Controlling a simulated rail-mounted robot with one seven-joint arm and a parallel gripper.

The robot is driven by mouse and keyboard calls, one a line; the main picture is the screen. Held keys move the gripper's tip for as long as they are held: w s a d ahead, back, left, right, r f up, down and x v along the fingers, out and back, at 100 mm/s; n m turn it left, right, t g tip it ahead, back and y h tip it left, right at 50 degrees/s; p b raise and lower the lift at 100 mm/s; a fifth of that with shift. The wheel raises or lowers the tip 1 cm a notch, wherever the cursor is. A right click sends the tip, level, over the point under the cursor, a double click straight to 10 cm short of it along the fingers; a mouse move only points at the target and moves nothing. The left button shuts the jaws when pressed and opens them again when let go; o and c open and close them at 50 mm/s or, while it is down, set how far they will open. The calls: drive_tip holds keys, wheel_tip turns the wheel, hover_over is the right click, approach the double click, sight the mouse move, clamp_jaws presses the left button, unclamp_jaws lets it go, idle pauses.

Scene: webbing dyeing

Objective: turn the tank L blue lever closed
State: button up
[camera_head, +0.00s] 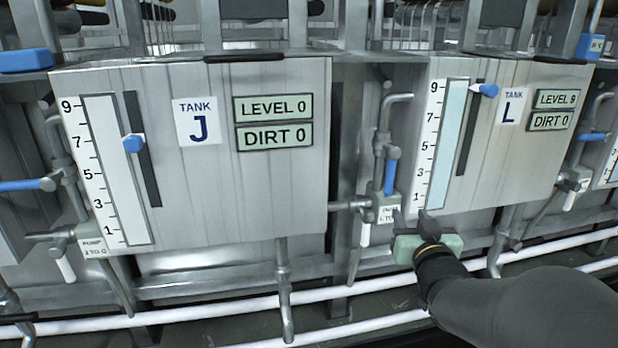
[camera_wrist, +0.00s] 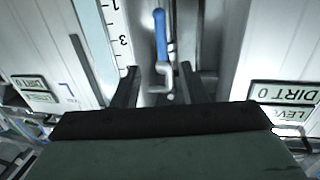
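Tank L (camera_head: 480,180) is a grey metal tank at the right in the head view, with its gauge high and a panel reading LEVEL 9. A blue lever (camera_head: 391,172) stands upright on the pipe valve at its left side. The lever also shows upright in the wrist view (camera_wrist: 160,36), at the top centre. My gripper (camera_head: 411,213) is low in front of tank L's lower left corner, just below and right of the lever. In the wrist view its two fingers (camera_wrist: 159,72) are apart, with the lever's grey bracket showing between them. Nothing is held.
Tank J (camera_head: 240,190), reading LEVEL 0, stands to the left. A pump label box (camera_head: 388,214) and pipes sit beside my gripper. White horizontal pipes (camera_head: 350,288) run below. Another blue lever (camera_head: 593,137) lies sideways right of tank L.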

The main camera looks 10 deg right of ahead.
sight(390, 181)
drive_tip(key=w+d+p, duration=0.1)
drive_tip(key=w+p, duration=0.2)
drive_tip(key=w, duration=0.2)
drive_tip(key=w+d+p, duration=0.1)
drive_tip(key=w+p, duration=0.2)
drive_tip(key=w, duration=0.3)
drive_tip(key=w+p, duration=0.2)
drive_tip(key=w, duration=0.4)
drive_tip(key=shift+w+d+p, duration=0.1)
drive_tip(key=shift+d+p, duration=0.3)
clamp_jaws()
